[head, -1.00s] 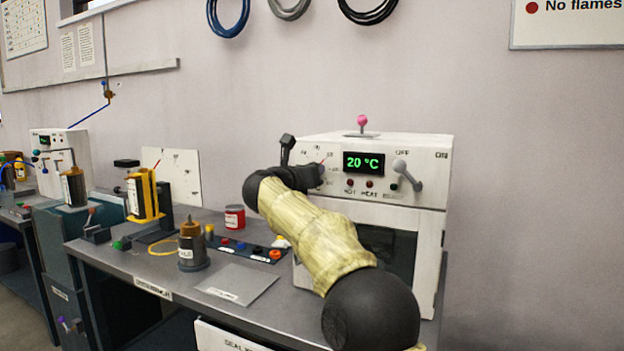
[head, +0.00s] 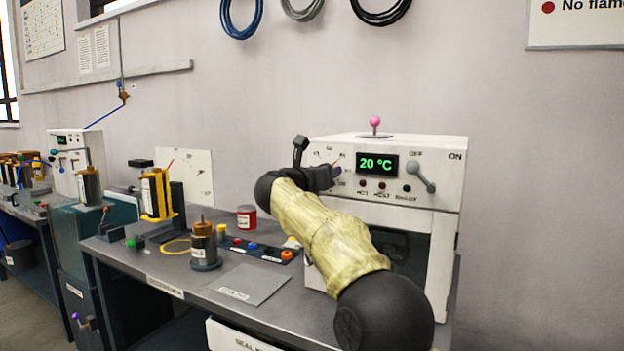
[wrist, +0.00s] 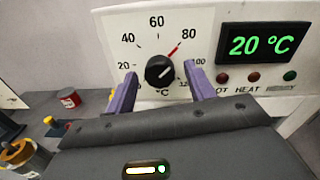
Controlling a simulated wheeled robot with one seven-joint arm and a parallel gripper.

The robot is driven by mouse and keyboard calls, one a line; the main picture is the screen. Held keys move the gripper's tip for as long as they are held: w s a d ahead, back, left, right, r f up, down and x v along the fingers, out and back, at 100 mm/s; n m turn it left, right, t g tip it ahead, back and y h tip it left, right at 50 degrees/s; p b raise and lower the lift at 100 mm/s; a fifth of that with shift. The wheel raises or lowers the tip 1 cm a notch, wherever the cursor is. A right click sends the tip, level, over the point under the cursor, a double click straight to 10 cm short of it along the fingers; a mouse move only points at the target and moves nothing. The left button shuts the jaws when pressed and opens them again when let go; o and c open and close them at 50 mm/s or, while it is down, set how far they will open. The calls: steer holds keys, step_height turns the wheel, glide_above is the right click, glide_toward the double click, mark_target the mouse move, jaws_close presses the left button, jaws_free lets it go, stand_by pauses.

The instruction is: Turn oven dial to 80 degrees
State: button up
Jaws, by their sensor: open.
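The oven (head: 450,185) stands at the right end of the bench, and its display (head: 377,163) reads 20 °C. In the wrist view the oven dial (wrist: 160,71) is a round black knob on a white scale. A red pointer line (wrist: 174,49) runs from its upper right toward the 80 mark. My gripper (wrist: 160,80) is open, with one purple finger on each side of the dial. I cannot tell whether either finger touches it. In the head view my gripper (head: 336,172) is at the left of the oven front and hides most of the dial.
A switch lever (head: 421,177) sits right of the display, and a pink-knobbed lever (head: 375,124) is on top of the oven.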

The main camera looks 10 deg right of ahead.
steer(key=v, duration=1.7)
steer(key=shift+a, duration=0.1)
step_height(320, 180, down, 21)
steer(key=n+y, duration=1.1)
steer(key=n, duration=1.7)
steer(key=s+d+f+n+g, duration=0.4)
steer(key=s+f, duration=0.4)
steer(key=s, duration=0.1)
steer(key=s+d+f+n+g+h, duration=0.1)
steer(key=s+d+f+n+g, duration=0.3)
steer(key=s+f, duration=0.35)
steer(key=s+d+f+n+g, duration=0.3)
steer(key=s+f+n+g, duration=0.15)
steer(key=s+f, duration=0.35)
steer(key=w+p+v, duration=0.2)
steer(key=p+v, duration=1)
steer(key=w+r+p+v, duration=0.1)
steer(key=w+p+v, duration=0.2)
steer(key=p+v, duration=1)
steer(key=w+p+v, duration=0.3)
steer(key=p+v, duration=0.9)
steer(key=shift+s+r, duration=0.45)
steer(key=shift+r, duration=0.35)
